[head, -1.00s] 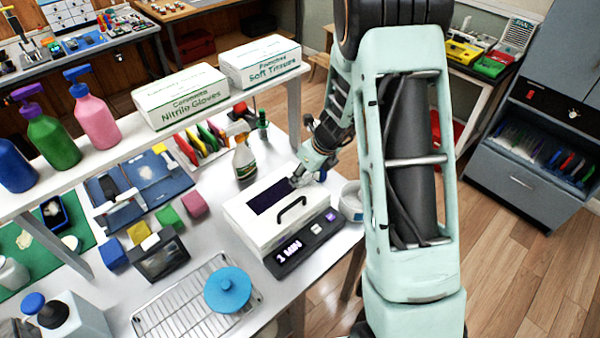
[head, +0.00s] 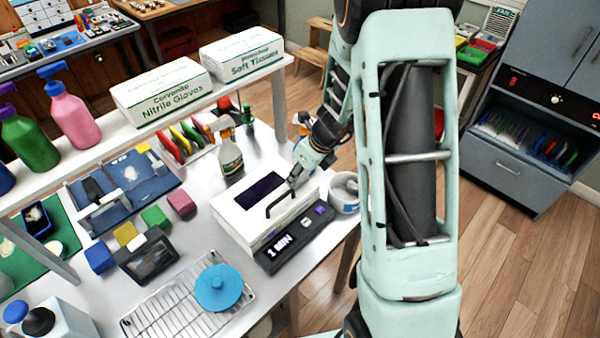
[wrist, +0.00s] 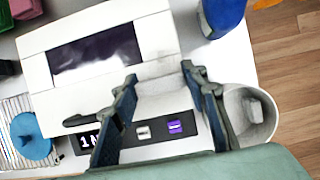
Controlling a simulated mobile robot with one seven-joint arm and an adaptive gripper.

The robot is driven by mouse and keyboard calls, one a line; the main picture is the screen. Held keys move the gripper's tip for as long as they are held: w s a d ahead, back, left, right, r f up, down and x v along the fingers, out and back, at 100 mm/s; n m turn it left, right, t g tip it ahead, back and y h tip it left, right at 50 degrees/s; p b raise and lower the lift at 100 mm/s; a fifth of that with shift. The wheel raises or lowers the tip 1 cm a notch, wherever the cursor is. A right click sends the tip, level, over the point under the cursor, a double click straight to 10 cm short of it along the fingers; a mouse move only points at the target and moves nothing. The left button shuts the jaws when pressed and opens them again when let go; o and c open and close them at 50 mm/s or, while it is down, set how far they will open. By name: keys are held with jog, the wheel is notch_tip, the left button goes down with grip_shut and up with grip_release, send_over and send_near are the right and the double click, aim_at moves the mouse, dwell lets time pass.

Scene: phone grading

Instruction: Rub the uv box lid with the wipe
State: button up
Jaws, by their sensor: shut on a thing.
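The UV box (head: 262,237) is white and stands on the bench in the head view. Its lid (head: 233,206) is shut, with a dark window and a black handle (head: 280,203). The lid also shows in the wrist view (wrist: 156,36). My gripper (head: 294,182) is over the right part of the lid, close to the handle. In the wrist view my gripper (wrist: 160,72) has its fingers apart around a whitish piece, which looks like the wipe (wrist: 164,102). It blends with the white lid, so I cannot tell whether it touches the lid.
A white cup (head: 345,193) stands at the box's right. A spray bottle (head: 230,157) is behind the box. A wire rack (head: 160,318) with a blue round lid (head: 219,287) is in front on the left. Coloured blocks and a shelf of boxes are further left.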

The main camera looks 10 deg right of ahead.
notch_tip(320, 180, up, 6)
jog(key=p, duration=0.4)
jog(key=shift+f, duration=0.2)
jog(key=shift+r, duration=1.5)
